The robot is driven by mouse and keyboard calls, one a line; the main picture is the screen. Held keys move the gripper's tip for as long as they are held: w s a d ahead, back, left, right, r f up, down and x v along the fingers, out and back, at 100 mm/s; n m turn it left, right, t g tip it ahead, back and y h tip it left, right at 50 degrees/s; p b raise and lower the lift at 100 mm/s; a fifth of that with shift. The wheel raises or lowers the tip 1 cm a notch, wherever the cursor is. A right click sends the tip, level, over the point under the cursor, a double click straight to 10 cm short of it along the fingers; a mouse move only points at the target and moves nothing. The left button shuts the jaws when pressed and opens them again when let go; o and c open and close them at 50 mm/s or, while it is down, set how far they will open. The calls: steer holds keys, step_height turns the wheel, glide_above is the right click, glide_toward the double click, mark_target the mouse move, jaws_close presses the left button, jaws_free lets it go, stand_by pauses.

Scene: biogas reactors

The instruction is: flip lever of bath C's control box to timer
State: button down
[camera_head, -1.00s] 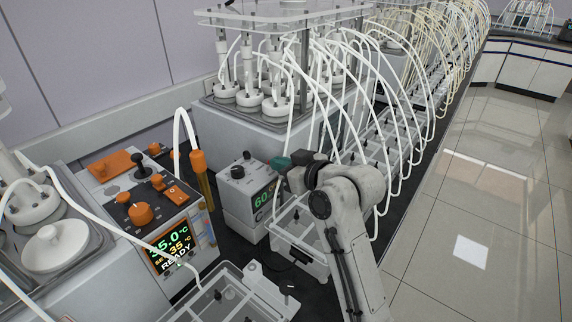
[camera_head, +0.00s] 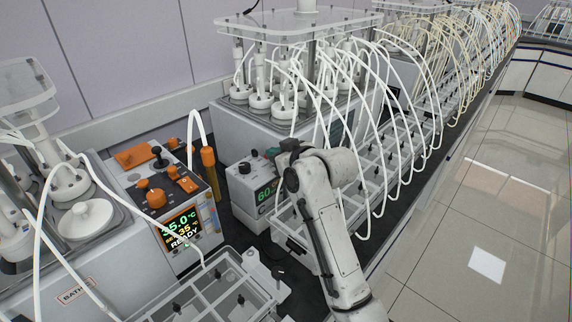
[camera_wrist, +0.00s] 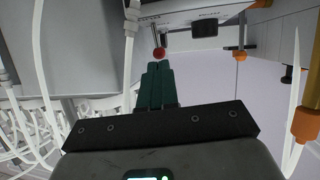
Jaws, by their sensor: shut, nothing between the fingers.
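The control box (camera_head: 252,190) is light grey, with a black knob (camera_head: 244,168) on top and a green display reading 60 on its front. It stands right of the orange-trimmed controller. In the wrist view, a small lever with a red ball tip (camera_wrist: 159,52) sticks out from the light box face. My gripper (camera_wrist: 157,68) has teal fingers pressed together, with nothing between them. Its tips are very close to the red ball; I cannot tell if they touch. In the head view my gripper (camera_head: 272,153) is at the box's upper right edge, and my arm hides part of that side.
The orange-trimmed controller (camera_head: 165,205) reads 35.0 °C and READY. An orange post (camera_head: 209,172) stands between it and the box. A clear rack (camera_head: 215,295) lies in front. White looping tubes (camera_head: 375,130) crowd the right side. Open floor (camera_head: 470,215) lies farther right.

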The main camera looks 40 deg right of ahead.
steer(key=shift+r, duration=0.15)
steer(key=shift+r+p, duration=0.7)
steer(key=shift+p, duration=0.15)
